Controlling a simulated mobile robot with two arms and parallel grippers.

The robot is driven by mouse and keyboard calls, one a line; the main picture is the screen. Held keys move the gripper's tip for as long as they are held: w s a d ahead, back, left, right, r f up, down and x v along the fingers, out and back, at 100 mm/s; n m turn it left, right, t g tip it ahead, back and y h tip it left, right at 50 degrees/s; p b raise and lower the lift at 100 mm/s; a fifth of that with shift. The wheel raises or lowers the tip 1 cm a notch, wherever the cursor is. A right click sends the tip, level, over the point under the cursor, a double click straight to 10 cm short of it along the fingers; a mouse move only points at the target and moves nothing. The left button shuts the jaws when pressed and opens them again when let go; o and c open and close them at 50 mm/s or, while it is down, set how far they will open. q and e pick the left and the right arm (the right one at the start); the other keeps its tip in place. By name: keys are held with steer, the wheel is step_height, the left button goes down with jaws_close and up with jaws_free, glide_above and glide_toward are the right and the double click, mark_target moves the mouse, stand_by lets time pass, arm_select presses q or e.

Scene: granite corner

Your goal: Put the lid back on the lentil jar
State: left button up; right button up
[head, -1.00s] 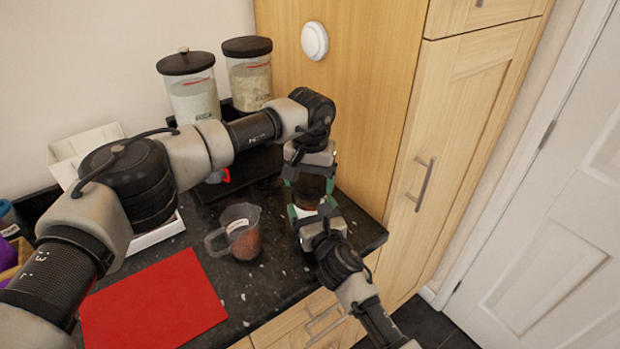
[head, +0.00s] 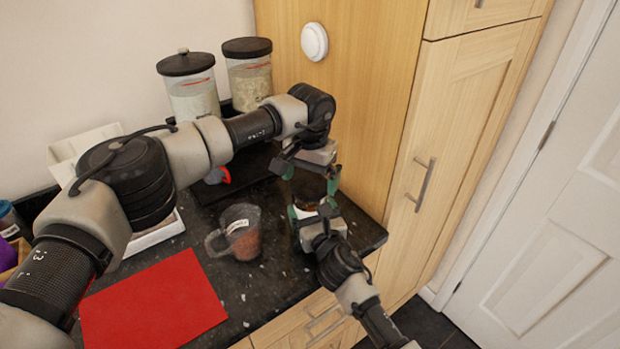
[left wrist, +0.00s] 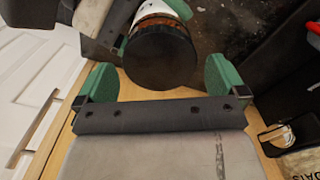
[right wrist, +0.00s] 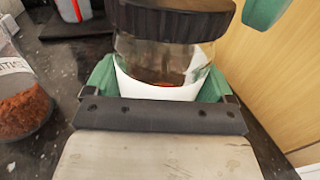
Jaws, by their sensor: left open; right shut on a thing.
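The lentil jar (right wrist: 165,62) is clear glass with a white label and reddish contents. My right gripper (head: 309,211) is shut on it and holds it upright near the counter's right end. The black lid (right wrist: 172,20) sits on the jar's mouth; it also shows in the left wrist view (left wrist: 161,60). I cannot tell whether it is fully seated. My left gripper (head: 311,174) is open above the jar. In the left wrist view its fingers (left wrist: 160,80) are spread on either side of the lid, with gaps between. The head view shows the jar only partly, between the grippers.
A clear jug (head: 240,232) with reddish-brown contents stands left of the jar. A red mat (head: 150,305) lies at the front left. Two black-lidded canisters (head: 190,90) (head: 249,80) stand at the back. A tall wooden cabinet (head: 355,90) rises close behind the grippers.

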arm_select(q)
step_height(320, 180, up, 4)
steer(key=shift+f, duration=0.15)
arm_select(e)
steer(key=shift+f, duration=0.1)
